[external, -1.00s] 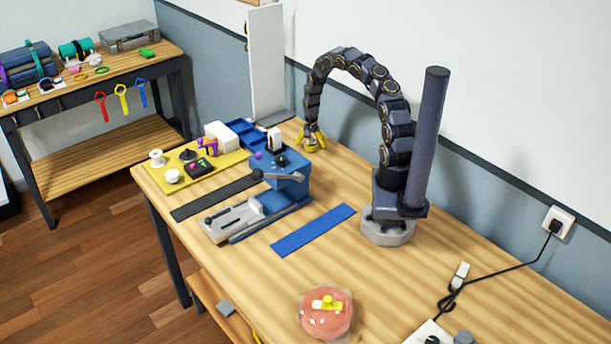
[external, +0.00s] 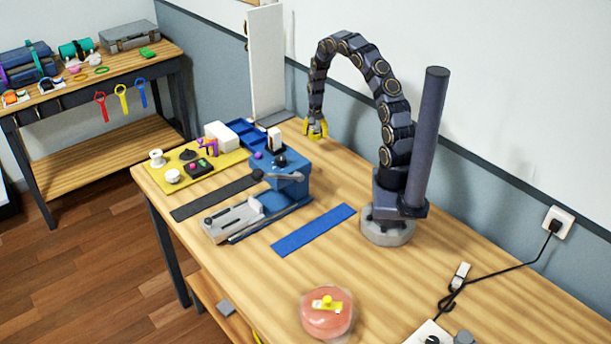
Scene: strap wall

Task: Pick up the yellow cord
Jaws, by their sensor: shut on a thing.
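My gripper (external: 316,130) hangs fingers down near the back edge of the bench, to the right of the blue press. It looks lifted off the bench top. Its yellow fingers are shut on a small yellow thing, too small and too close in colour to tell apart well. I cannot tell whether it is the yellow cord. A yellow loop-shaped piece (external: 121,98) hangs from the rail of the other bench at the left, between a red one and a blue one.
The blue press (external: 285,172) stands left of my gripper, with a blue tray (external: 246,131) behind it. A white panel (external: 267,65) stands upright at the back. A blue strip (external: 313,230) and a pink round dish (external: 327,322) lie nearer.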

